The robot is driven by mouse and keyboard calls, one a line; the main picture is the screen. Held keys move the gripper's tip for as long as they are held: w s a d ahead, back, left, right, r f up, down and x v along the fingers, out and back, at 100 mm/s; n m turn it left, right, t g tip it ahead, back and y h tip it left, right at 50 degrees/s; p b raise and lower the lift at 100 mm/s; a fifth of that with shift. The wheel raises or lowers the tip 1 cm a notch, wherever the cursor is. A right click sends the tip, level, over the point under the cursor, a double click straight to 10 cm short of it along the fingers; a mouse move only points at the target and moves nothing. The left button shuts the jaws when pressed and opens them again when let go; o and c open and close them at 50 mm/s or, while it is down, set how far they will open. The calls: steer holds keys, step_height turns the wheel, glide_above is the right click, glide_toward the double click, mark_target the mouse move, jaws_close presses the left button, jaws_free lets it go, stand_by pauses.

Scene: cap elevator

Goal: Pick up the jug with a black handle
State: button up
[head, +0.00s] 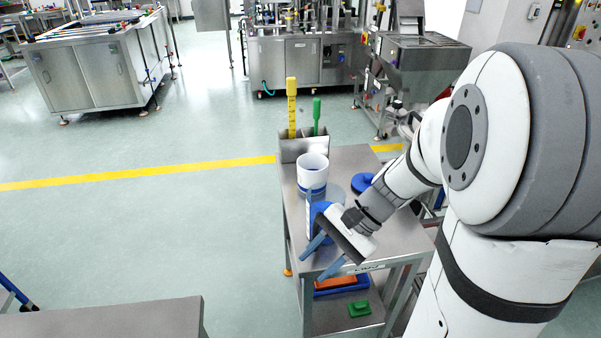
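A white round container (312,164) with a blue lower part stands on the steel cart (362,160). No black handle shows on it from here. My gripper (314,264) points down and left over the cart's near left part, in front of the container. Its two blue fingers are apart with nothing visible between them. A blue and white item (312,222) shows just behind my gripper and is partly hidden by it. I cannot tell whether it is a jug. My gripper and forearm hide part of the cart top, and no black-handled jug can be made out.
A steel holder (303,146) with a yellow tool (291,105) and a green tool (316,112) stands at the cart's back. A blue round object (362,183) lies right of the container. The lower shelf holds a green item (359,309). Open floor lies left.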

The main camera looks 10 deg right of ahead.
steer(key=w+d+f+m+t+y+b, duration=0.2)
steer(key=w+d+f+m+t+y, duration=0.1)
steer(key=w+f+m+y, duration=0.3)
steer(key=m+t+y+b, duration=0.1)
steer(key=m+t, duration=0.6)
steer(key=m, duration=0.1)
glide_toward(316, 229)
steer(key=w+a+f, duration=0.2)
steer(key=x, duration=0.2)
steer(key=p+x, duration=0.1)
steer(key=x, duration=0.4)
steer(key=shift+w+a+r+p, duration=0.15)
steer(key=shift+a+r+p, duration=0.1)
steer(key=shift+r+p, duration=0.1)
steer(key=shift+c, duration=0.5)
jaws_close()
